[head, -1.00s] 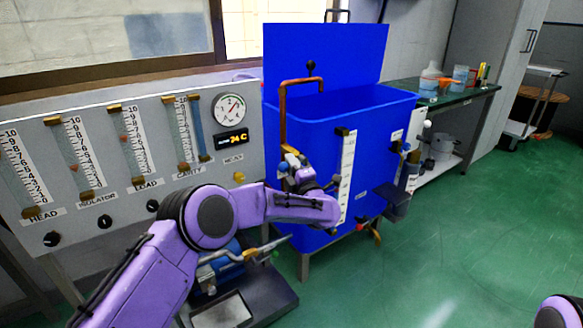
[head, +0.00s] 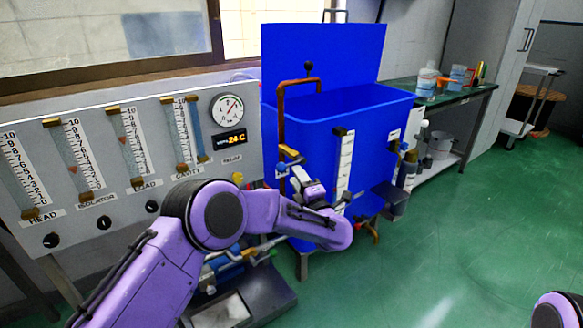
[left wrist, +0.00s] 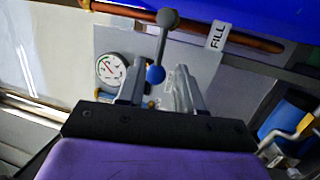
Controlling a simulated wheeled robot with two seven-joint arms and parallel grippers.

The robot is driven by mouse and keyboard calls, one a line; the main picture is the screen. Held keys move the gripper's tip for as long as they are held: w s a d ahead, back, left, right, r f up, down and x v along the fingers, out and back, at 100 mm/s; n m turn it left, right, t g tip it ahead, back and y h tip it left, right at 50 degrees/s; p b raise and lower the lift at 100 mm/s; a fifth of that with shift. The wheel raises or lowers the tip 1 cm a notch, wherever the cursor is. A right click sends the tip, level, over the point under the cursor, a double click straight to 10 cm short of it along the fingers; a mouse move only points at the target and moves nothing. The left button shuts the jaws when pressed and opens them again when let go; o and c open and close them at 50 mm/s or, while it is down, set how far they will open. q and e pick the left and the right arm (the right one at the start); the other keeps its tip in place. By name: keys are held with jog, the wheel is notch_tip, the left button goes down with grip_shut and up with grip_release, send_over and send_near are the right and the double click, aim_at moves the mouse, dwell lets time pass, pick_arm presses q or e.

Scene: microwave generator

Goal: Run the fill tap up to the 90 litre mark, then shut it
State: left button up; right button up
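The fill tap (head: 290,153) is a brass fitting on the copper pipe at the blue tank's (head: 310,145) left front corner. My left gripper (head: 298,177) is just below and right of the tap. Its fingers (left wrist: 160,68) are apart, with the knob showing between the tips; no grip on it shows. The tank's white level scale (head: 344,165) is partly behind my arm. Its marks and water level are too small to read. My right gripper is out of view.
A panel (head: 85,225) with several flow tubes, a round gauge (head: 227,108) and a display stands left of the tank. A grey box (head: 388,197) and valves project from the tank's right side. A bench (head: 450,100) with bottles stands behind.

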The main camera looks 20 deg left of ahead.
pick_arm(q)
jog(key=v, duration=0.4)
jog(key=shift+s+d+f, duration=0.1)
jog(key=shift+s, duration=0.1)
jog(key=s+f+m+g+h, duration=0.1)
jog(key=s+f+m+h, duration=0.35)
jog(key=f, duration=0.35)
jog(key=s+a+f+m+h, duration=0.1)
jog(key=s+f+m+h, duration=0.25)
jog(key=f+m, duration=0.35)
jog(key=s+f+m+g+h, duration=0.1)
jog(key=s+f+m+h, duration=0.3)
jog(key=f, duration=0.5)
jog(key=s+a+f+m+g, duration=0.2)
jog(key=s+a+f+g, duration=0.15)
jog(key=s, duration=0.55)
jog(key=s+a+f+m+g, duration=0.1)
jog(key=s+a+f+g, duration=0.1)
jog(key=s+f, duration=0.5)
jog(key=s+a+g+y, duration=0.1)
jog(key=s+a+g, duration=0.15)
jog(key=s, duration=0.65)
jog(key=s+a+g+y, duration=0.1)
jog(key=s+a+g, duration=0.15)
jog(key=s, duration=0.65)
notch_tip(320, 180, up, 19)
jog(key=p, duration=1.9)
jog(key=shift+w+a+r+m+t+p, duration=0.25)
jog(key=shift+w+a+m+t+p, duration=0.1)
jog(key=shift+m+t, duration=0.1)
